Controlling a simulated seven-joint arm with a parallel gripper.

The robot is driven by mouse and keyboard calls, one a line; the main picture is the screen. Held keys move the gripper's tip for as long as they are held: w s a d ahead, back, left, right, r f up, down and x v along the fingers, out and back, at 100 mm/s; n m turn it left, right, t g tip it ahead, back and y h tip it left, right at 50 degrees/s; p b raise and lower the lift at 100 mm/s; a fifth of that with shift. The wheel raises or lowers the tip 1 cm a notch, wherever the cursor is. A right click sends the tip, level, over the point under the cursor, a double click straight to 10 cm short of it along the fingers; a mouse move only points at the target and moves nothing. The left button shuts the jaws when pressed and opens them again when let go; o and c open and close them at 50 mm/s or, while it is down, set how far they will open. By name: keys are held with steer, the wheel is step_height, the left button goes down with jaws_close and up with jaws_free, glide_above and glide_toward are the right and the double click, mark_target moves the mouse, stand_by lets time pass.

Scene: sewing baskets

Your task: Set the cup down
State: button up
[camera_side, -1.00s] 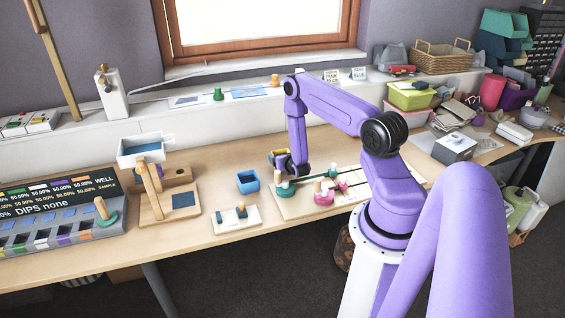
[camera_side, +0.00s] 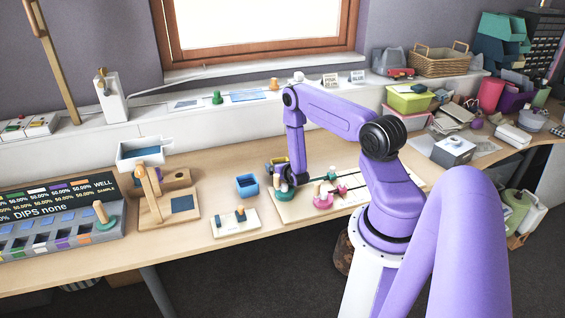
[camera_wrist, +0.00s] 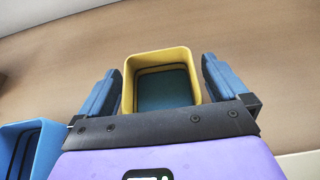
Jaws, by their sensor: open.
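A yellow cup (camera_wrist: 158,59) with a dark teal inside sits between the two blue fingers of my gripper (camera_wrist: 160,85) in the wrist view. The fingers are spread, one on each side of the cup, with a narrow gap to its walls. In the side view the yellow cup (camera_side: 281,160) is mostly hidden by my arm's end, above the table's back part. I cannot tell from there whether its base touches the table. A blue cup (camera_side: 247,185) stands on the table to the left; it also shows at the lower left of the wrist view (camera_wrist: 42,150).
A pale board with a pink knobbed piece (camera_side: 322,200) and a green-based piece (camera_side: 284,193) lies close in front of my gripper. A small white block (camera_side: 236,223) and a wooden stand (camera_side: 152,205) are to the left. Bare wood lies around the blue cup.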

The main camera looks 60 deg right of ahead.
steer(key=v, duration=0.4)
steer(key=shift+s+a, duration=0.1)
steer(key=shift+a, duration=0.05)
steer(key=w+a+r+m+g+h, duration=0.1)
steer(key=a+r+m+h, duration=0.1)
steer(key=r, duration=0.8)
steer(key=w+a+r+m+h, duration=0.1)
steer(key=a+r+m+h, duration=0.1)
steer(key=r, duration=0.7)
steer(key=s+a+r+m+g, duration=0.2)
steer(key=a+r+m+g, duration=0.15)
steer(key=a+r, duration=0.25)
steer(key=s+a+r+m+g+y, duration=0.2)
steer(key=s+a+y, duration=0.5)
steer(key=s+a, duration=0.5)
steer(key=s+a+r+m+g+y, duration=0.2)
steer(key=s+a+m+y, duration=0.3)
steer(key=s+a, duration=0.6)
steer(key=a+y, duration=0.1)
steer(key=a, duration=0.5)
steer(key=shift+s+a+r+g+y, duration=0.25)
steer(key=shift+s+a+g+y, duration=0.05)
steer(key=shift+s+g+y, duration=0.1)
